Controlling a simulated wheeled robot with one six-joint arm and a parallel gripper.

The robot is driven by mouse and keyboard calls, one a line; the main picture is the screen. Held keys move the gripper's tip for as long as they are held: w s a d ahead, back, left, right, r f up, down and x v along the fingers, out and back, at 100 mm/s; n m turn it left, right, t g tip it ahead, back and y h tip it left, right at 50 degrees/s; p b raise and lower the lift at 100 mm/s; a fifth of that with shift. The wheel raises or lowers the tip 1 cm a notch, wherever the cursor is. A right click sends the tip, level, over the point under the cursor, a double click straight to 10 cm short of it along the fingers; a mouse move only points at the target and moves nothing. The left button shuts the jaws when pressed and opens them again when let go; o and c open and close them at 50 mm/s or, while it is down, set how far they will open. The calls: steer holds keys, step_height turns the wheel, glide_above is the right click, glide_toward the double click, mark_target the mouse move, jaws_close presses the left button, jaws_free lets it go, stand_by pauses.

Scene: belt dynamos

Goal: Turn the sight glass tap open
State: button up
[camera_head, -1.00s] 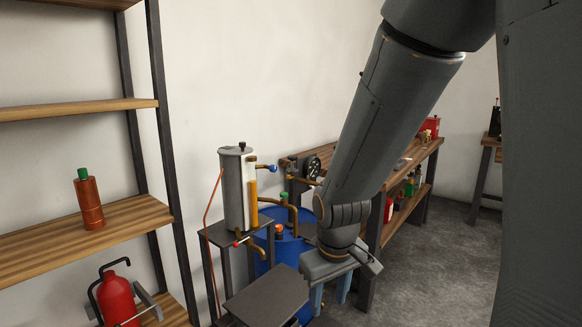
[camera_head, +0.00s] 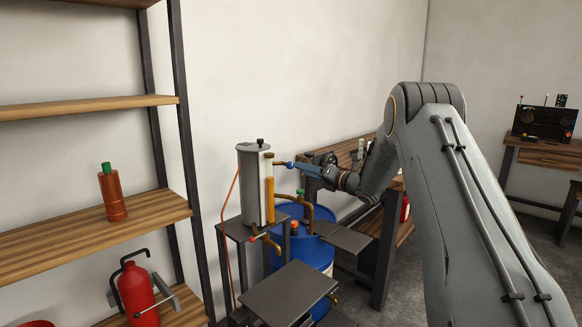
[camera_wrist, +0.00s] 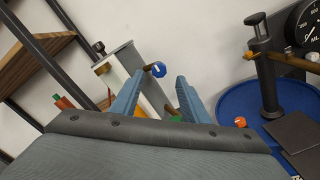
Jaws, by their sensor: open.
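A grey cylindrical tank (camera_head: 251,190) stands on a small dark stand, with an amber sight glass (camera_head: 270,200) along its right side. A tap with a blue knob (camera_head: 290,165) sticks out to the right near the top of the glass. In the wrist view the blue knob (camera_wrist: 158,69) sits between the tips of my two blue fingers, apart from both as far as I can tell. My gripper (camera_wrist: 160,80) is open and empty. In the head view my gripper (camera_head: 303,168) reaches the knob from the right. A red-knobbed tap (camera_head: 254,233) is low on the tank.
A blue drum (camera_head: 318,255) with a green-knobbed pipe (camera_head: 301,192) stands below my gripper. A dark plate (camera_head: 288,292) lies in front. A wooden shelf (camera_head: 90,230) with a copper bottle is at left. A gauge (camera_wrist: 302,28) is close at right in the wrist view.

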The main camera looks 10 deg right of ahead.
mark_target(292, 166)
steer(key=p+x, duration=0.1)
steer(key=x, duration=0.6)
steer(key=shift+w+a, duration=0.15)
steer(key=shift+a, duration=0.05)
steer(key=shift+c, duration=0.5)
jaws_close()
